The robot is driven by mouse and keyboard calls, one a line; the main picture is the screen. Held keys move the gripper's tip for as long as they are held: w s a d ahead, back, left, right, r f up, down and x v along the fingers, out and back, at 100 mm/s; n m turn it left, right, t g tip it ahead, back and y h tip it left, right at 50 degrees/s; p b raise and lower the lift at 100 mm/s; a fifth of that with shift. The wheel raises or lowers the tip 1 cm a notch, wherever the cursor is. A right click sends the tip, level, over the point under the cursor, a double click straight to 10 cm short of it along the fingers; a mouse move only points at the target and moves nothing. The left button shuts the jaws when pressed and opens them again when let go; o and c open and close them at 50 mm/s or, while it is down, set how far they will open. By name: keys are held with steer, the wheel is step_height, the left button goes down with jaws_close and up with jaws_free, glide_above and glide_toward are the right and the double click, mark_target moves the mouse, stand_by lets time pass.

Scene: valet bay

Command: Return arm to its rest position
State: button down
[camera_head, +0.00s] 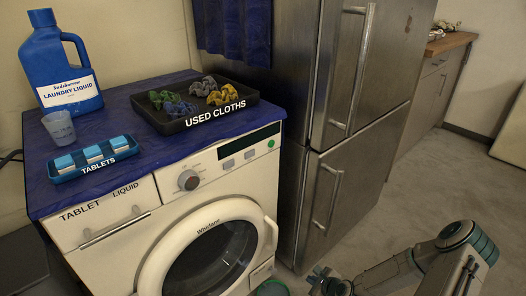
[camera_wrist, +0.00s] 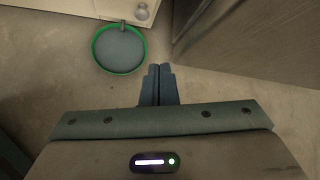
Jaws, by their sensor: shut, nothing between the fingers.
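My gripper (camera_wrist: 159,84) shows in the wrist view with its two fingers together, shut and empty, above the bare floor. In the head view my gripper (camera_head: 322,279) is low at the bottom edge, right of the washing machine (camera_head: 105,254) and in front of the fridge (camera_head: 345,190). My arm reaches in from the bottom right, bent at an elbow. The fingertips are small and partly cut off in the head view.
A round green-rimmed thing (camera_wrist: 119,72) lies on the floor by the washer. On the blue-covered top stand a laundry liquid bottle (camera_head: 62,62), a cup (camera_head: 59,127), a tablets tray (camera_head: 92,170) and a used cloths tray (camera_head: 150,119). Floor at right is clear.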

steer(key=s+d+r+n+g+h+p, duration=0.25)
steer(key=r+n+p, duration=0.55)
steer(key=r, duration=1.4)
steer(key=s+d+r+n+g+h+p, duration=0.2)
steer(key=r+n+p, duration=0.6)
steer(key=r, duration=1.4)
steer(key=s+a+r+n+p, duration=0.2)
steer(key=s+r+p, duration=0.2)
steer(key=r, duration=0.6)
steer(key=s+a+r+n+p, duration=0.3)
steer(key=s+r, duration=0.4)
steer(key=r, duration=0.3)
steer(key=s+a+r+n+p, duration=0.2)
steer(key=s+r+p, duration=0.3)
steer(key=r, duration=0.6)
steer(key=shift+s+a+n+g+p, duration=0.25)
steer(key=shift+s+n+g+p, duration=0.1)
steer(key=shift+n+p, duration=0.3)
steer(key=shift+r, duration=0.1)
